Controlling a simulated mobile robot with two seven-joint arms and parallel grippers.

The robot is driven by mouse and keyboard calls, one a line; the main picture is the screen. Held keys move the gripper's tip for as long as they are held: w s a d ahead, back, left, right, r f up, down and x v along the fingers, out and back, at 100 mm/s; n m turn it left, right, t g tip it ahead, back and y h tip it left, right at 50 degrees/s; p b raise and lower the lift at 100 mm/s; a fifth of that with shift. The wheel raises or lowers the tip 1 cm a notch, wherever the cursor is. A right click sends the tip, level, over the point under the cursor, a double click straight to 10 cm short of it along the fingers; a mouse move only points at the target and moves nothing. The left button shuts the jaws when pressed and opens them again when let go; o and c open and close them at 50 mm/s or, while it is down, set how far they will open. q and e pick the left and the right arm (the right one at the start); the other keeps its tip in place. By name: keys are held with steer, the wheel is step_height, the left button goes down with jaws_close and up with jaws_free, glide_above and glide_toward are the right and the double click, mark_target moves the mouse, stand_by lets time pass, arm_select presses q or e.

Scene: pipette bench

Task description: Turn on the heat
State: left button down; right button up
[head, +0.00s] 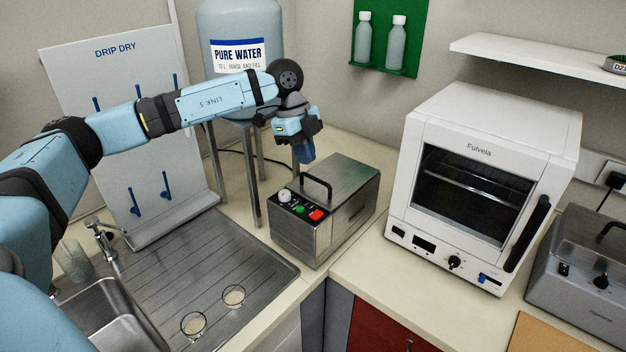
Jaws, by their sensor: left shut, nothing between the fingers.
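A steel box-shaped device (335,222) with a black top handle stands in the corner of the counter. Its sloped front panel carries a white dial (285,196), a green button (300,209) and a red switch (316,215). My left gripper (304,158) is shut and empty, pointing down just behind the panel, near the handle. I cannot tell whether its fingertips touch the device. My right gripper is not in view.
A pure water tank (240,20) on a metal stand is behind my left arm. A drip dry board (110,75) and a steel sink (105,310) are at left. Two glass dishes lie on the drainer. Another grey device (585,260) is at far right.

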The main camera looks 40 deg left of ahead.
mark_target(320, 212)
arm_select(q)
steer(key=p+x, duration=0.1)
steer(key=x, duration=0.7)
steer(key=p+x, duration=0.1)
steer(key=x, duration=0.3)
steer(key=shift+w+a+f+p, duration=0.1)
steer(key=shift+w+a+p, duration=0.1)
steer(key=shift+a+p, duration=0.2)
steer(key=shift+w+f, duration=0.1)
steer(key=shift+f, duration=0.5)
